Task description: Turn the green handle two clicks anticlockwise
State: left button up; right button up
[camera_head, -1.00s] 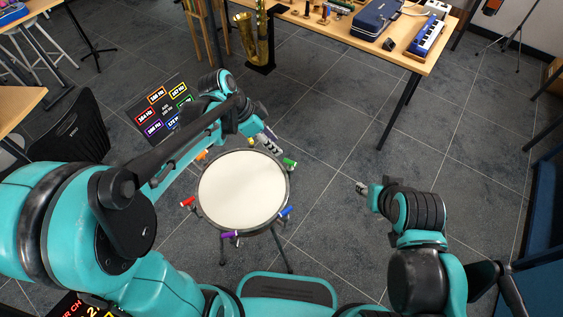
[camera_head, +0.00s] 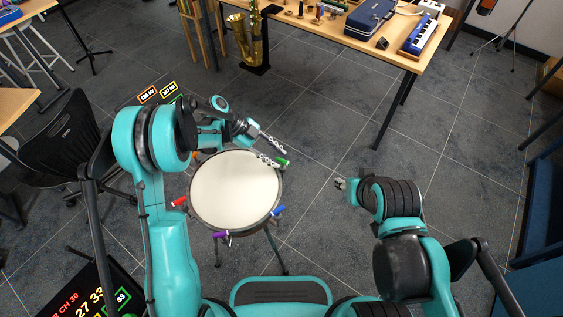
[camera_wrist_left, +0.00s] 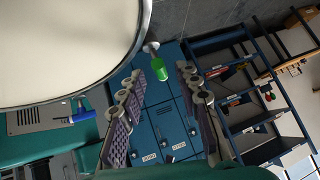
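The green handle (camera_head: 282,162) sticks out from the far right rim of the round white drum (camera_head: 235,190). My left gripper (camera_head: 283,156) is at that side of the rim, its two fingers spread and pointing right, close to the green handle. In the left wrist view the green handle (camera_wrist_left: 158,68) shows between the open fingers (camera_wrist_left: 160,85), near their tips, with visible gaps on both sides. I cannot tell whether it is deep between them. My right gripper (camera_head: 341,184) is off to the right of the drum, apart from it; its fingers are too small to read.
Red (camera_head: 179,202), purple (camera_head: 221,234) and blue (camera_head: 278,210) handles sit around the drum rim. A table with instruments (camera_head: 370,45) stands at the back. A black chair (camera_head: 62,140) is at the left. The floor right of the drum is clear.

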aim_at(282, 162)
pick_arm(q)
jog(key=b+x, duration=0.1)
jog(key=x, duration=0.2)
jog(key=shift+d+f, duration=0.2)
grip_shut()
jog(key=shift+n+t, duration=0.4)
jog(key=shift+n, duration=0.1)
jog(key=n+t+b, duration=0.1)
jog(key=n+t, duration=0.1)
jog(key=n, duration=0.1)
jog(key=n+t+b, duration=0.1)
jog(key=n+t, duration=0.2)
jog(key=n, duration=0.1)
jog(key=shift+s+t+y+b, duration=0.15)
jog(key=shift+t+y+b, duration=0.15)
jog(key=shift+t+b, duration=0.1)
jog(key=n+t, duration=0.1)
jog(key=n, duration=0.1)
jog(key=n+t+y+b, duration=0.1)
jog(key=n, duration=0.1)
jog(key=shift+y, duration=0.3)
jog(key=shift+n+t+y+b, duration=0.45)
jog(key=shift+n+t+y, duration=0.7)
jog(key=shift+n, duration=0.75)
jog(key=shift+y, duration=0.25)
